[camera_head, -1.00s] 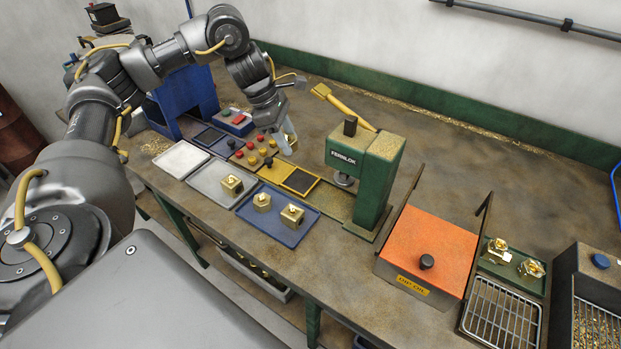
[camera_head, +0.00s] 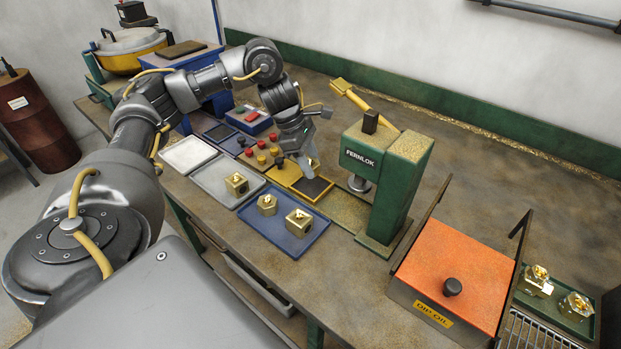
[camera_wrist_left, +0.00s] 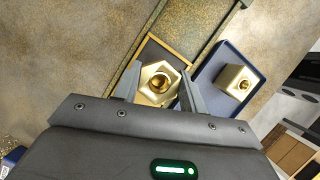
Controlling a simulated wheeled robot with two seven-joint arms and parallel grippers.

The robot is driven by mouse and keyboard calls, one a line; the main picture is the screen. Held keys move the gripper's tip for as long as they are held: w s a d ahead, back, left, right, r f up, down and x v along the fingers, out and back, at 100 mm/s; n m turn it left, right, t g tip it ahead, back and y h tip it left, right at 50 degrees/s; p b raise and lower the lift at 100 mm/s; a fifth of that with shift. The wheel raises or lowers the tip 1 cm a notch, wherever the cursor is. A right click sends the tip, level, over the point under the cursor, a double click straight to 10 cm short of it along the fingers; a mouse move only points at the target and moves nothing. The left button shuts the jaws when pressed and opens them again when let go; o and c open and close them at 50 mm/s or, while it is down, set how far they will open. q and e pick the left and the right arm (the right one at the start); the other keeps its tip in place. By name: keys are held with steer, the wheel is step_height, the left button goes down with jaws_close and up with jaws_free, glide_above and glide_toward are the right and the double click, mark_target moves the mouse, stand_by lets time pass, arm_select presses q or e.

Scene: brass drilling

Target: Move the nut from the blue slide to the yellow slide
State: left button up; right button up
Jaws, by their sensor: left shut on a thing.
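My left gripper (camera_head: 309,166) is shut on a brass hex nut (camera_wrist_left: 158,84), which shows between the fingers in the wrist view. The nut is over the dark pad of the yellow slide (camera_wrist_left: 147,54); I cannot tell whether it touches it. In the head view the yellow slide (camera_head: 323,196) lies just below the fingertips, and the nut cannot be made out there. The blue slide (camera_head: 221,131), with dark pads, lies further left and looks empty. My right gripper is not in view.
A blue tray (camera_head: 270,233) with two brass nuts and a grey tray (camera_head: 217,185) with one lie in front. An orange-lidded box (camera_head: 460,270) stands at right.

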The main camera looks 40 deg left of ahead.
mark_target(310, 186)
arm_select(q)
steer(key=shift+f, duration=2.45)
steer(key=o, duration=1.1)
steer(key=v, duration=0.3)
steer(key=p+v, duration=0.2)
steer(key=v, duration=0.7)
steer(key=shift+p, duration=0.3)
